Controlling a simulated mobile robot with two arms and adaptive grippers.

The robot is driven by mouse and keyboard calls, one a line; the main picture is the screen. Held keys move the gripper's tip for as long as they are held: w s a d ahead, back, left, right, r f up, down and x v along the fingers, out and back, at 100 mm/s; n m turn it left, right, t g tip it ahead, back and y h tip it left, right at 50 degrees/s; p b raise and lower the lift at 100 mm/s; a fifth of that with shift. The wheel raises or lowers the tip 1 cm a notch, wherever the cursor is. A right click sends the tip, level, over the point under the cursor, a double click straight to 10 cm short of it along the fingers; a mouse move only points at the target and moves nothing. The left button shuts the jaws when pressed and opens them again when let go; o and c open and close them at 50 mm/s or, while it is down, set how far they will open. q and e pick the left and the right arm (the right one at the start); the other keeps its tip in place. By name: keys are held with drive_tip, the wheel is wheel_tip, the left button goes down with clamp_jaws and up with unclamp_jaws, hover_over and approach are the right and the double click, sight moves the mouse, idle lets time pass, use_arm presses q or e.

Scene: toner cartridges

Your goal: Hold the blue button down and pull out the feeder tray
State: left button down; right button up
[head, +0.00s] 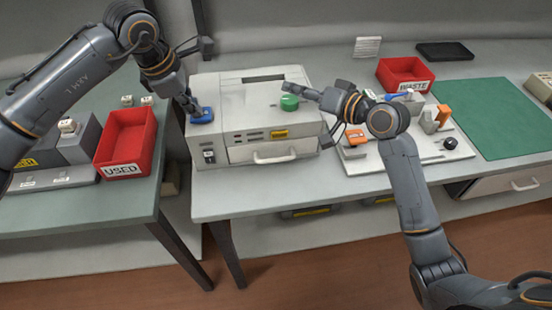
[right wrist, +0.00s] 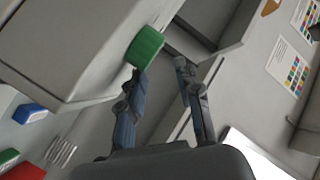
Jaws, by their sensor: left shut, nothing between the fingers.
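A silver handle crosses the tray front. The blue button (head: 203,116) is at the machine's top left front corner. My left gripper (head: 194,111) is shut and its tips are at the blue button, seemingly touching it. A green button (head: 290,103) is on the machine's top right. My right gripper (head: 285,92) is open and empty beside the green button, which also shows in the right wrist view (right wrist: 146,47) near one finger.
A red USED bin (head: 125,141) stands left of the machine on a separate table. A red WASTE bin (head: 404,75), a white tray of parts (head: 420,154) and a green mat (head: 495,115) are to the right. The floor in front is clear.

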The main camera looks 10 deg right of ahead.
drive_tip(key=s+d+m+g+y, duration=0.3)
drive_tip(key=s+d+m+y, duration=0.15)
drive_tip(key=d, duration=0.25)
drive_tip(key=m+g+y, duration=0.2)
drive_tip(key=g, duration=0.1)
approach(276, 159)
drive_tip(key=shift+n+v, duration=0.25)
drive_tip(key=shift+v, duration=0.7)
drive_tip(key=shift+a+f, duration=0.25)
drive_tip(key=x, duration=1.1)
drive_tip(key=shift+w+a+f, duration=0.1)
drive_tip(key=shift+w+a, duration=0.05)
drive_tip(key=shift+a, duration=0.05)
clamp_jaws()
